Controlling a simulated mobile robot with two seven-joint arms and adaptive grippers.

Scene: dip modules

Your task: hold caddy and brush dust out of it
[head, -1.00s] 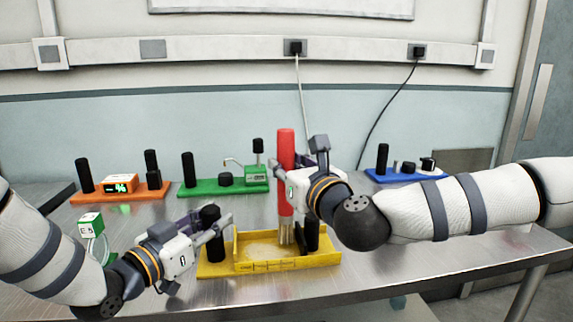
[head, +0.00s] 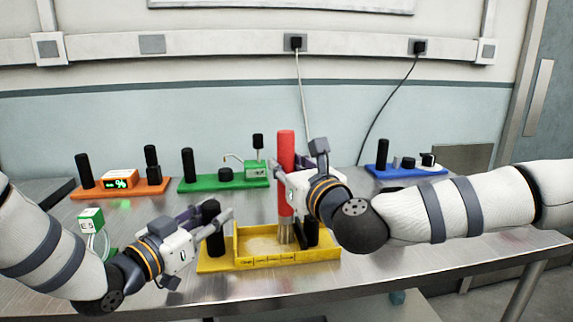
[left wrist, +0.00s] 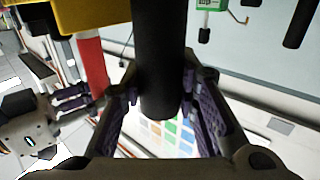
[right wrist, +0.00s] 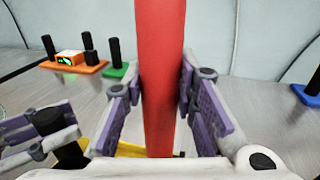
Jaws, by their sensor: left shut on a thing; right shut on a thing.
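The yellow caddy (head: 285,265) stands on the metal table in the head view, with a shallow walled tray between two black posts. A pale patch of dust (head: 262,245) lies on the tray floor. My left gripper (head: 218,222) is shut on the caddy's left black post (left wrist: 160,60). My right gripper (head: 288,182) is shut on the red handle of the brush (head: 286,150), which is upright. The brush's bristles (head: 286,233) point down at the right part of the tray; whether they touch its floor I cannot tell. The right post (head: 312,235) is partly hidden.
Behind, an orange module (head: 120,190), a green module (head: 225,183) and a blue module (head: 405,172) stand along the back of the table. A small green-and-white device (head: 91,220) stands by my left arm. Bare table (head: 430,245) lies at the right.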

